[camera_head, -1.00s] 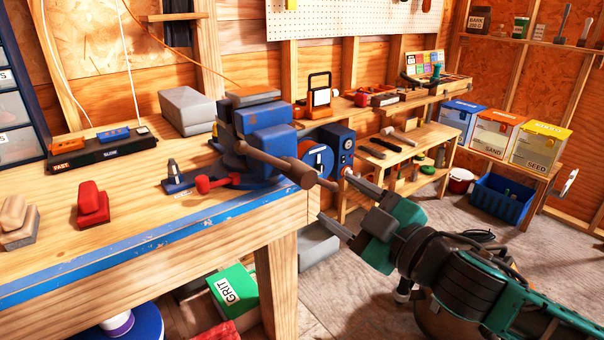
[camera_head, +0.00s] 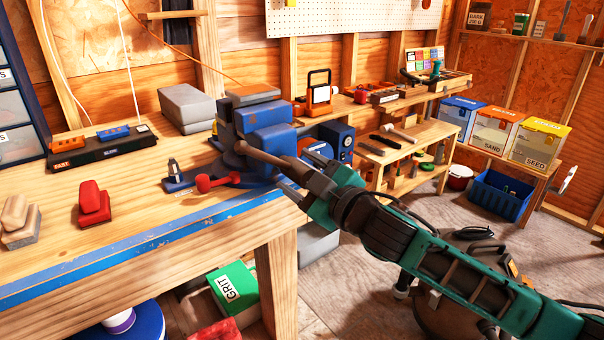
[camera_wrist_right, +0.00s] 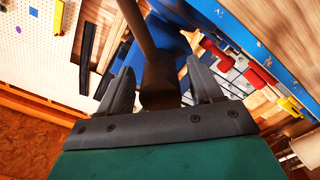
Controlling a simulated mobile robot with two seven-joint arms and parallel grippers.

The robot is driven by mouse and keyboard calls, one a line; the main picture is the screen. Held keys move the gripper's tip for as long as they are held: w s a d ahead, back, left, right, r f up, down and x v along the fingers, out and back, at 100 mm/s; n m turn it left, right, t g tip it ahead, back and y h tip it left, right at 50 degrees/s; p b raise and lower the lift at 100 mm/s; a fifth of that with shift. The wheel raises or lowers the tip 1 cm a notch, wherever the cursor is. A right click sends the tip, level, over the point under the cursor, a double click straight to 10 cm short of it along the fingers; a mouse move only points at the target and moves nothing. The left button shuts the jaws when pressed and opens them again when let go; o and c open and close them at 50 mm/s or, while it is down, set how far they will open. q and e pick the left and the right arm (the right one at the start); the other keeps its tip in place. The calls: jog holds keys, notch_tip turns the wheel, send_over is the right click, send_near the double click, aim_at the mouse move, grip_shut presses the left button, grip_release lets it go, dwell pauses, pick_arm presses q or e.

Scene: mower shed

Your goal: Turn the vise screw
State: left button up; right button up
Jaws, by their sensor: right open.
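The blue vise (camera_head: 265,130) is mounted on the workbench near its right front corner. Its brown vise screw (camera_head: 262,158) sticks out toward the front right. My right gripper (camera_head: 286,175) is open at the outer end of the screw, with one finger on each side. In the right wrist view the screw's thick round end (camera_wrist_right: 160,82) lies between the two open fingers (camera_wrist_right: 160,90); I cannot tell whether they touch it. My left gripper is out of view.
The workbench (camera_head: 150,225) has a blue front edge. A red clamp-like piece (camera_head: 215,183), a red block (camera_head: 94,205) and a tan block (camera_head: 20,222) lie left of the vise. A blue machine (camera_head: 338,140) stands behind my gripper. The floor (camera_head: 345,270) shows below my arm.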

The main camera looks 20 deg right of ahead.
jog(key=c, duration=1)
jog(key=shift+c, duration=0.2)
